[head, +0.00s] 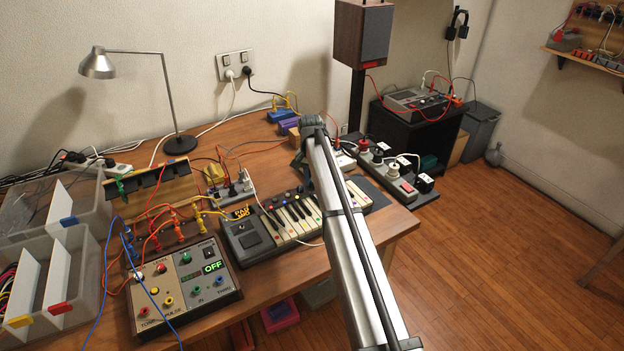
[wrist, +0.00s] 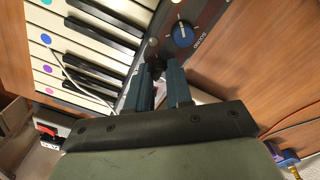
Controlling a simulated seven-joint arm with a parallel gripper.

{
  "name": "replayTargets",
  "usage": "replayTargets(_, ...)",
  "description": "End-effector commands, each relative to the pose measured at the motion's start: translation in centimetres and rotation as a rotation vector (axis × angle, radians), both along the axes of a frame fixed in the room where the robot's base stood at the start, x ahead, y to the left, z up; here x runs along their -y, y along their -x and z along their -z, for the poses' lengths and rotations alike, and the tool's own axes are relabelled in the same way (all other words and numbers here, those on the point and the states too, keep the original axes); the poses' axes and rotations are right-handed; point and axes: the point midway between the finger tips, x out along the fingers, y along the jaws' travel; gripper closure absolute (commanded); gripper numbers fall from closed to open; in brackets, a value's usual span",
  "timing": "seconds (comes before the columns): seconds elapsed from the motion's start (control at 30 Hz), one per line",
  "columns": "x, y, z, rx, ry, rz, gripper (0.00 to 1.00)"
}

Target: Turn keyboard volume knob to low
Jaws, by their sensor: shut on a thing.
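The keyboard (head: 278,226) lies on the wooden table in the head view, with a dark panel at its back edge. In the wrist view its white and black keys (wrist: 85,45) fill the upper left. A blue knob (wrist: 182,34) with a white pointer line sits on the dark panel, clear of my fingers. My gripper (wrist: 160,72) is at the panel's edge, shut on a small dark knob (wrist: 154,64) between its fingertips. The fingers mostly hide this knob, so its pointer cannot be read. In the head view my arm hides much of the gripper and the keyboard's right part.
A control box (head: 184,285) with a green OFF display and cables stands left of the keyboard. A desk lamp (head: 180,143) and clear bins (head: 50,225) are at the left. Open floor lies right of the table.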

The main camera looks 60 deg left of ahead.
Motion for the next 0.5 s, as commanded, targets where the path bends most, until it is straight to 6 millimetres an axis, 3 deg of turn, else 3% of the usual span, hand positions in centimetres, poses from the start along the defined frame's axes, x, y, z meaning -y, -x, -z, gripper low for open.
replayTargets(0.5,0.1,-0.05,-0.02,0.001,0.0,-0.488,1.0)
